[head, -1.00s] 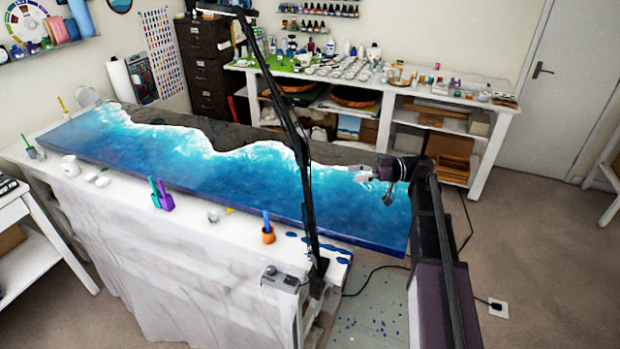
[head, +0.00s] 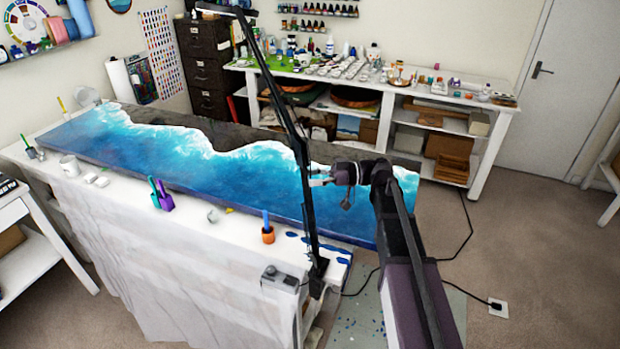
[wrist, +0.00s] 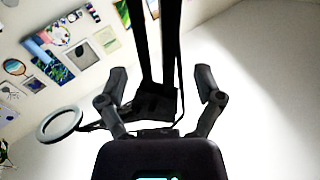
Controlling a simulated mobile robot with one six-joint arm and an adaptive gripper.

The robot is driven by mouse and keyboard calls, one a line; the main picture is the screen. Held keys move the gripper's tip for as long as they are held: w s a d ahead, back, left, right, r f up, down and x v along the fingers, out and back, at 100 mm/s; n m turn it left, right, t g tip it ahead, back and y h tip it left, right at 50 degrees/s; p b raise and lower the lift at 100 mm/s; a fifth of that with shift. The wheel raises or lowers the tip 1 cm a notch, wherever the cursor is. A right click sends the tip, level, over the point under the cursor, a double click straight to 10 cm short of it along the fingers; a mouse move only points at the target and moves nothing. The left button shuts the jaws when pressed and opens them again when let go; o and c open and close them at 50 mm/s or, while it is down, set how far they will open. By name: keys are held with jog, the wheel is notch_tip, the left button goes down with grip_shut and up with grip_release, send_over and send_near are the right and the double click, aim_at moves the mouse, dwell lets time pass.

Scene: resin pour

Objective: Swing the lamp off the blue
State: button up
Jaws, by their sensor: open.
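The lamp is a tall black jointed stand (head: 309,215) at the near right corner of the white table. In the wrist view my gripper (wrist: 160,78) is open, one finger on each side of the bars. I cannot tell whether they touch.
An orange cup (head: 268,236), a purple cup (head: 166,202) and a white mug (head: 70,166) stand along the table's near edge. A crowded white workbench (head: 385,75) is behind.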

jog(key=shift+s+a, duration=0.1)
jog(key=shift+a, duration=0.7)
jog(key=shift+c, duration=0.3)
